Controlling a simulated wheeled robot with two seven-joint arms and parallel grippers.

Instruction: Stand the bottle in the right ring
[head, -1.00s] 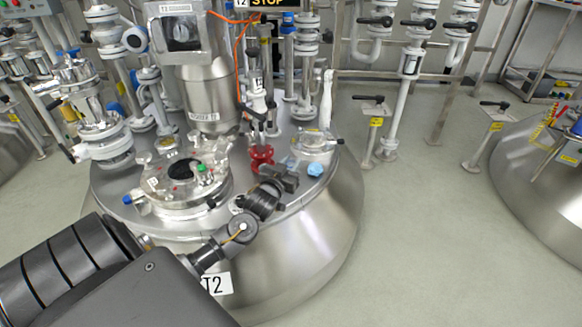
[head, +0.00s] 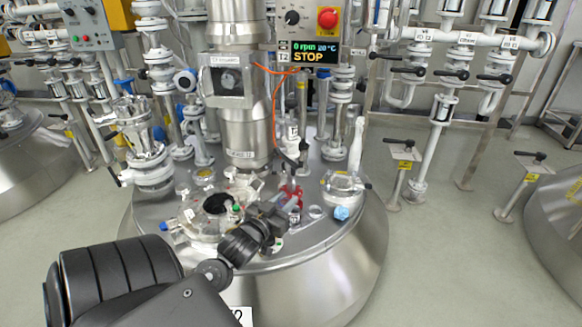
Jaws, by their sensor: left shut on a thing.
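My left gripper (head: 278,216) is shut over the lid of the steel T2 vessel (head: 330,255), just in front of a red fitting (head: 290,196). A small dark thing (head: 295,215) shows at its fingertips. It may be the bottle, but it is too small and too covered to be sure. A pale ring (head: 316,212) lies on the lid to the right of the fingertips. I cannot tell a second ring clearly near the gripper. My right gripper is not in view.
An open round hatch (head: 215,205) is left of the gripper. A steel column (head: 243,130) and a control box reading STOP (head: 308,35) stand behind. Clear floor (head: 440,250) lies at right.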

